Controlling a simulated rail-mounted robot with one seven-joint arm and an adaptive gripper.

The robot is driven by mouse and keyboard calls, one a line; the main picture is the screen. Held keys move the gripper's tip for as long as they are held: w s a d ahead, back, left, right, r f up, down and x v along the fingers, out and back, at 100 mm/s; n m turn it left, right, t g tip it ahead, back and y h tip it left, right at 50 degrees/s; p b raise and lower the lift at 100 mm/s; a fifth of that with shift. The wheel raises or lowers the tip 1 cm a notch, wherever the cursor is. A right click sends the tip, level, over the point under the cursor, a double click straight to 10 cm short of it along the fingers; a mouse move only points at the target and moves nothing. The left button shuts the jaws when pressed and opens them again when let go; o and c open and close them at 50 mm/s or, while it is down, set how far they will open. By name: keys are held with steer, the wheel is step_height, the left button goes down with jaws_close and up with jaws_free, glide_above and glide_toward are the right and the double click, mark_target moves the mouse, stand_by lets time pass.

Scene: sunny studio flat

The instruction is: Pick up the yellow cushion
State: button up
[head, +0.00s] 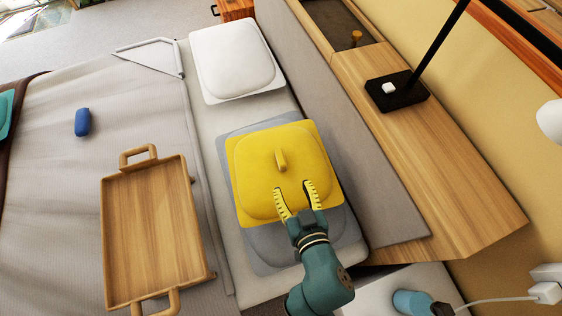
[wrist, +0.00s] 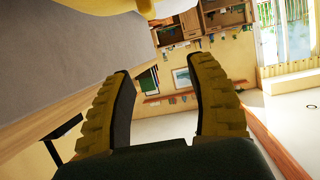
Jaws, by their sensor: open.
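The yellow cushion (head: 260,190) lies flat on a grey pillow (head: 275,245) on the bed. A short raised yellow tab (head: 281,160) stands at the cushion's middle. My gripper (head: 295,190) is open, with its two yellow ribbed fingers over the near right part of the cushion, pointing toward the tab. Nothing shows between the fingers. In the wrist view, my open fingers (wrist: 161,75) frame the far room, and a strip of yellow cushion (wrist: 88,6) shows at the top edge. I cannot tell whether the fingers touch the cushion.
A white pillow (head: 232,62) lies beyond the cushion. A wooden tray (head: 150,240) with handles stands on the bed to the left, with a blue object (head: 82,122) farther off. A grey headboard (head: 370,180) and wooden shelf (head: 440,180) with a black lamp base (head: 398,98) border the right.

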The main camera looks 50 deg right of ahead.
step_height(320, 180, down, 3)
steer(key=s, duration=0.1)
steer(key=b, duration=0.2)
glide_toward(281, 158)
steer(key=x, duration=0.5)
steer(key=shift+w, duration=0.15)
steer(key=b+x, duration=0.1)
steer(key=x, duration=0.4)
steer(key=shift+w+d+f+b, duration=0.15)
steer(key=shift+d+f+b, duration=0.05)
steer(key=shift+d+b, duration=0.1)
steer(key=shift+a+g, duration=0.1)
steer(key=shift+g, duration=0.2)
steer(key=shift+c, duration=0.4)
jaws_close()
steer(key=shift+r, duration=0.1)
